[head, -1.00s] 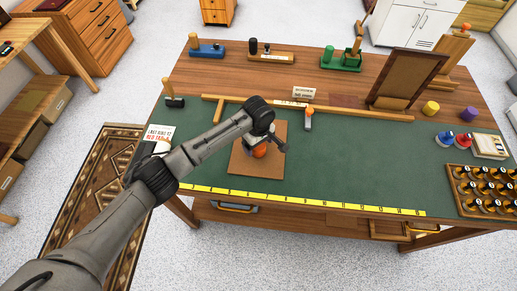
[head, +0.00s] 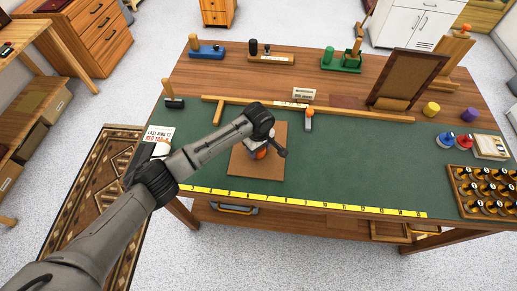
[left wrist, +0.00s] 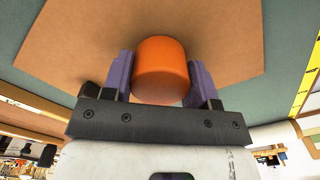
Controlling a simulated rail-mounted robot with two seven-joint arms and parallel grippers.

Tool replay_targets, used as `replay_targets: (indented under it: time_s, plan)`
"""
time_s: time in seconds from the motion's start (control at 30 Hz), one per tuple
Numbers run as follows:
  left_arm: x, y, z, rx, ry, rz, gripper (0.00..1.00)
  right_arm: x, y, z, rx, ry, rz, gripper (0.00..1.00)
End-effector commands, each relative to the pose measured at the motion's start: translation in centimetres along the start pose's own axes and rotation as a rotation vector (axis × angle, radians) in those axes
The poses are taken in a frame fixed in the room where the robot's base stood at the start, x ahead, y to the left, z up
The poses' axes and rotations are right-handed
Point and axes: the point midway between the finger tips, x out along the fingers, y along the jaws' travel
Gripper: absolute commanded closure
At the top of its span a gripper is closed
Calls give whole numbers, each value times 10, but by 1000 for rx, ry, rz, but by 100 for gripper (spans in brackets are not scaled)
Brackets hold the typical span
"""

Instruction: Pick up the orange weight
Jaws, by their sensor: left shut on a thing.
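The orange weight (head: 261,154) is a short cylinder over the brown square board (head: 270,178) on the green mat, partly hidden by my left gripper in the head view. In the left wrist view, the orange weight (left wrist: 161,68) sits between the two purple fingers of my left gripper (left wrist: 160,80), which is shut on it. I cannot tell whether the weight touches the board. My right gripper is in neither view.
A wooden bar (head: 345,111) lies behind the board, with a small orange-tipped tool (head: 309,120) beside it. A yellow ruler strip (head: 300,202) runs along the front edge. A rack of several knobs (head: 483,190) stands at the right. The mat right of the board is clear.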

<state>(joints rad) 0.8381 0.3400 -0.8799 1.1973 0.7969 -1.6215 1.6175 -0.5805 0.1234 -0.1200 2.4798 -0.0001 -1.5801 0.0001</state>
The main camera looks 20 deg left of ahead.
Motion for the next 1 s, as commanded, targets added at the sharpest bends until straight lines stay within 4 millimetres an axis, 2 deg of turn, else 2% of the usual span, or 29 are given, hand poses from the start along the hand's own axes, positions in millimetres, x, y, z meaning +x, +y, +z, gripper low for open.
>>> replay_targets:
  time_s: [0.03, 0.3, 0.67, 0.83, 0.97, 1.0]
  plan:
    - [0, 0, 0, 0, 0, 0, 68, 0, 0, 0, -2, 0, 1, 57]
    - [-2, 1, 0, 0, 0, 2, 92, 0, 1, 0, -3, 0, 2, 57]
    - [-8, 1, 0, 0, 0, 2, 92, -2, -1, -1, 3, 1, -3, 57]
    - [-25, 1, 0, 1, 0, 4, 92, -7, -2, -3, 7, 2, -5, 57]
    - [-46, 2, 0, 1, -1, 5, 92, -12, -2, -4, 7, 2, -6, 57]
    - [-48, 2, 8, 5, -3, 5, 92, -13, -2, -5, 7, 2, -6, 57]
